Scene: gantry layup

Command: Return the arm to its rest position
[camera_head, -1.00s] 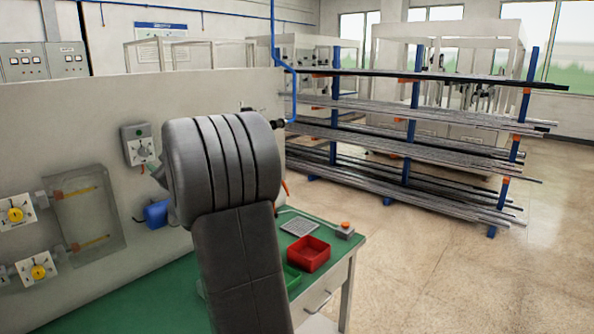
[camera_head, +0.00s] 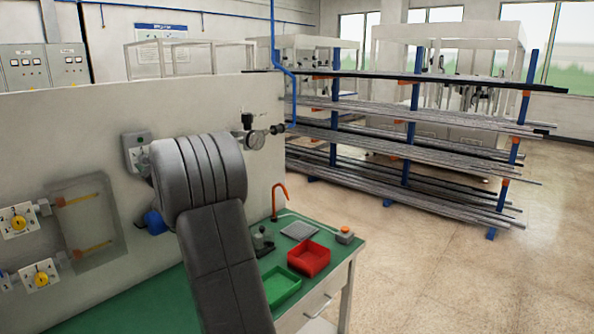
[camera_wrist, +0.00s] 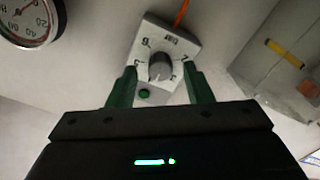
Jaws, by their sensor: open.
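My gripper (camera_wrist: 160,72) shows in the wrist view with two green fingers apart and nothing held between them. Beyond the fingers is a white control box with a dark round knob (camera_wrist: 161,66) and a green button; the fingers frame it, and I cannot tell the gap to it. In the head view my grey arm rises in front of the panel. A grey control box (camera_head: 137,152) on the panel shows just left of my arm's upper bend. My gripper is hidden behind my arm there.
A round gauge (camera_wrist: 30,20) and a clear case (camera_wrist: 280,55) flank the knob in the wrist view. The green bench (camera_head: 135,301) carries a red tray (camera_head: 309,258), a green tray (camera_head: 281,285) and an orange hook (camera_head: 277,200). Open floor lies right, before a bar rack (camera_head: 410,120).

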